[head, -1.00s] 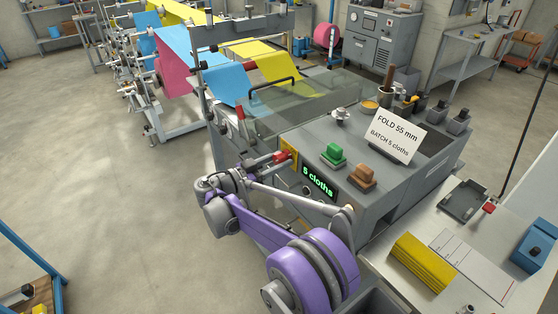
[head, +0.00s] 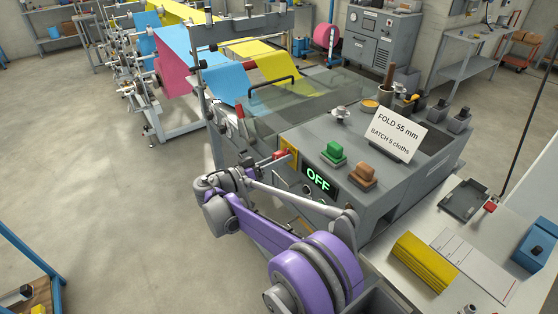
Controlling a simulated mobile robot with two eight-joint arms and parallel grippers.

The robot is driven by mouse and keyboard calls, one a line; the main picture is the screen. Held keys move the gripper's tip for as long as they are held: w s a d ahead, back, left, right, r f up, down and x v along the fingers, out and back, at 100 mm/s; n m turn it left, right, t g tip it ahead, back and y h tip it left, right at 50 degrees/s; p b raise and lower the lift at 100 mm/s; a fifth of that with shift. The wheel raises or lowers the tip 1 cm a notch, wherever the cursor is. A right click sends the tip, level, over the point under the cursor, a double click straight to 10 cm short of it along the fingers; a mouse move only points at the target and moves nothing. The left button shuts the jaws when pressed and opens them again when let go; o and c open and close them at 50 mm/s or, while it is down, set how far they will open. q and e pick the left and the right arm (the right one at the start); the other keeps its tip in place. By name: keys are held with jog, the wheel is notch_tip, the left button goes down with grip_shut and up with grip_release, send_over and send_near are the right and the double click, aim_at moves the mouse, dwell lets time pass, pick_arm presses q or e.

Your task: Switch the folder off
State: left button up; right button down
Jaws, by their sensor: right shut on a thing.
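The folder (head: 400,195) is a grey machine, and its small display (head: 318,180) reads OFF in green letters. On its near side is a yellow plate (head: 291,151) with a red switch handle (head: 279,155). My right gripper (head: 268,162) is at this handle and shut on it; the fingers are small and partly hidden by my own wrist. A green button (head: 334,151) and a brown button (head: 363,174) sit on top. My left gripper is not in view.
A sign (head: 396,137) reading FOLD 55 mm, BATCH 5 cloths stands on the folder. A clear guard (head: 300,103) covers the cloth infeed. A side table at right holds a yellow cloth stack (head: 424,261). The floor at left is open.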

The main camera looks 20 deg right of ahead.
jog(key=n+b, duration=0.1)
jog(key=n, duration=0.5)
jog(key=shift+n, duration=0.3)
jog(key=n+b, duration=0.1)
jog(key=n, duration=0.4)
jog(key=shift+r, duration=0.15)
jog(key=shift+n, duration=0.4)
jog(key=shift+c, duration=1.8)
grip_release()
jog(key=shift+s+a, duration=0.1)
jog(key=b+v, duration=0.1)
jog(key=v, duration=0.9)
jog(key=shift+a, duration=0.25)
jog(key=shift+s, duration=0.1)
